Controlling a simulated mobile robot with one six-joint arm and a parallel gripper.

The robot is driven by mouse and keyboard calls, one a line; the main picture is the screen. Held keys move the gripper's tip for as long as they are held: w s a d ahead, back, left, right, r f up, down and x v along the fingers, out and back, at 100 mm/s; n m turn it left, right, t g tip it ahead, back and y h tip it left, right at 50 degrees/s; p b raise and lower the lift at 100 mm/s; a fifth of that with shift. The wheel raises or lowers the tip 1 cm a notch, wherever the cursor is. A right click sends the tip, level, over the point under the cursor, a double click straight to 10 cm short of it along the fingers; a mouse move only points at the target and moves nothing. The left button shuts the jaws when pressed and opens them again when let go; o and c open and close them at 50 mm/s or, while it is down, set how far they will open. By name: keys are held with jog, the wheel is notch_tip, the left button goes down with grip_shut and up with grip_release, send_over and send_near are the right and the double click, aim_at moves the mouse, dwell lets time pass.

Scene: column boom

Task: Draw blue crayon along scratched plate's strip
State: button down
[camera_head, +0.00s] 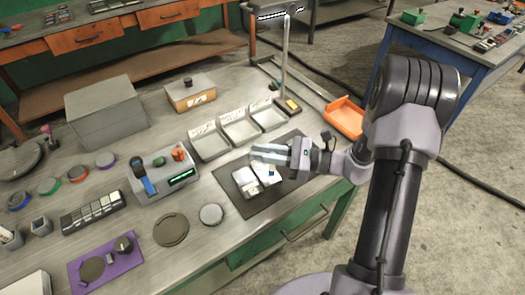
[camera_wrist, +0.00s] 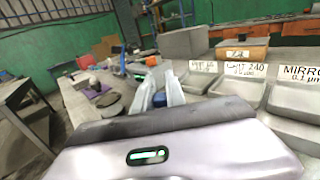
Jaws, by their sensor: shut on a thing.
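My gripper (camera_head: 258,154) reaches in from the right, low over the dark mat (camera_head: 290,190), its fingers pointing left. It is shut on the blue crayon (camera_wrist: 159,98), which shows between the two fingers in the wrist view. In the head view a small blue bit (camera_head: 271,173) shows just below the fingers, over the right plate. Two pale metal plates lie side by side on the mat: a left plate (camera_head: 244,180) and a right plate (camera_head: 262,180), partly covered by the gripper. I cannot make out scratches or a strip, nor whether the crayon touches the plate.
Three labelled trays stand behind the mat; one reads MIRROR (camera_wrist: 303,98). A lamp post (camera_head: 285,55) rises behind them. An orange tray (camera_head: 344,117) is at the right. A grey device with a blue handle (camera_head: 143,177) and a round disc (camera_head: 211,214) are left of the mat.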

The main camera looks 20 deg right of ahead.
jog(key=a, duration=0.3)
jog(key=shift+s+f, duration=0.1)
jog(key=shift+s, duration=0.25)
jog(key=shift+w+d, duration=0.25)
jog(key=shift+d, duration=0.75)
jog(key=shift+w+d, duration=0.2)
jog(key=shift+d, duration=0.8)
notch_tip(320, 180, up, 6)
jog(key=p, duration=0.4)
jog(key=shift+p, duration=0.3)
notch_tip(320, 180, up, 3)
jog(key=shift+r+p, duration=0.1)
jog(key=shift+p, duration=1)
